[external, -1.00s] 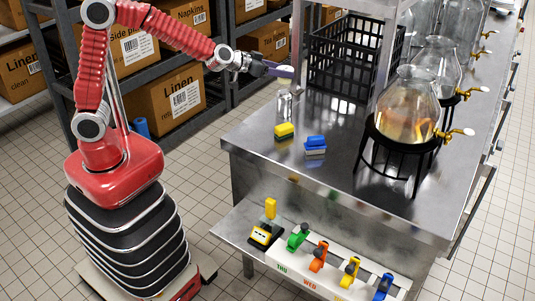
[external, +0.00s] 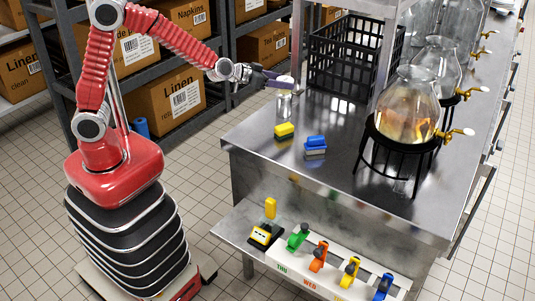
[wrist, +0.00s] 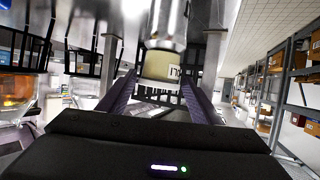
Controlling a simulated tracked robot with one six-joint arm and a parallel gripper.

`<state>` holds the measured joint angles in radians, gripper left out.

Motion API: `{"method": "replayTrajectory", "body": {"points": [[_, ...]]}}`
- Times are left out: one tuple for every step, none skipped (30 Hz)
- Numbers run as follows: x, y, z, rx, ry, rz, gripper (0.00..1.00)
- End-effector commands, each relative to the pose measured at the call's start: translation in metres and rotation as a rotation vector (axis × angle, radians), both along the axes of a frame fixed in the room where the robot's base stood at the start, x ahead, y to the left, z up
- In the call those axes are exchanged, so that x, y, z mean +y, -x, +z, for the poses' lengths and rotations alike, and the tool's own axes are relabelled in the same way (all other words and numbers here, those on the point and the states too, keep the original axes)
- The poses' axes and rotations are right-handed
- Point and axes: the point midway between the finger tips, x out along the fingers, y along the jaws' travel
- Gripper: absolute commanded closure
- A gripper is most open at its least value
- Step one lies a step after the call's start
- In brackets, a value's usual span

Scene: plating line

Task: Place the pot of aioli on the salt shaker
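The pot of aioli (wrist: 157,67) is a small cream-yellow pot with a dark-lettered label, between my fingertips in the wrist view, which looks upside down. My gripper (external: 283,81) has purple fingers and is over the counter's near-left part; its fingers (wrist: 159,80) lie along both sides of the pot and look shut on it. The salt shaker (external: 284,105) is a shiny metal and glass cylinder standing upright directly under the pot. It also shows in the wrist view (wrist: 166,22), in line with the pot. The two look touching or nearly so; I cannot tell which.
A black crate (external: 345,60) stands behind. Glass dispensers (external: 405,105) on black stands are at the right. Coloured items (external: 319,256) sit on a lower shelf.

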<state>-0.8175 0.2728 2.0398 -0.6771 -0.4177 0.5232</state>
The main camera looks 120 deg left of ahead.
Motion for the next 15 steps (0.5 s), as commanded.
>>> {"method": "replayTrajectory", "body": {"points": [[0.0000, 0.0000, 0.0001, 0.000, 0.000, 0.000, 0.38], [0.0000, 0.0000, 0.0002, 0.000, 0.000, 0.000, 0.36], [0.0000, 0.0000, 0.0002, 0.000, 0.000, 0.000, 0.33], [0.0000, 0.0000, 0.0002, 0.000, 0.000, 0.000, 0.31], [0.0000, 0.0000, 0.0002, 0.000, 0.000, 0.000, 0.29], [0.0000, 0.0000, 0.0002, 0.000, 0.000, 0.000, 0.29], [0.0000, 0.0000, 0.0003, 0.000, 0.000, 0.000, 0.29], [0.0000, 0.0000, 0.0003, 0.000, 0.000, 0.000, 0.29], [0.0000, 0.0000, 0.0003, 0.000, 0.000, 0.000, 0.29], [0.0000, 0.0000, 0.0003, 0.000, 0.000, 0.000, 0.29], [0.0000, 0.0000, 0.0003, 0.000, 0.000, 0.000, 0.29], [0.0000, 0.0000, 0.0008, 0.000, 0.000, 0.000, 0.29], [0.0000, 0.0000, 0.0013, 0.000, -0.001, 0.000, 0.29], [0.0000, 0.0000, 0.0022, -0.001, 0.000, 0.000, 0.29], [-0.0004, 0.0002, 0.0032, -0.001, 0.000, 0.000, 0.29]]}}
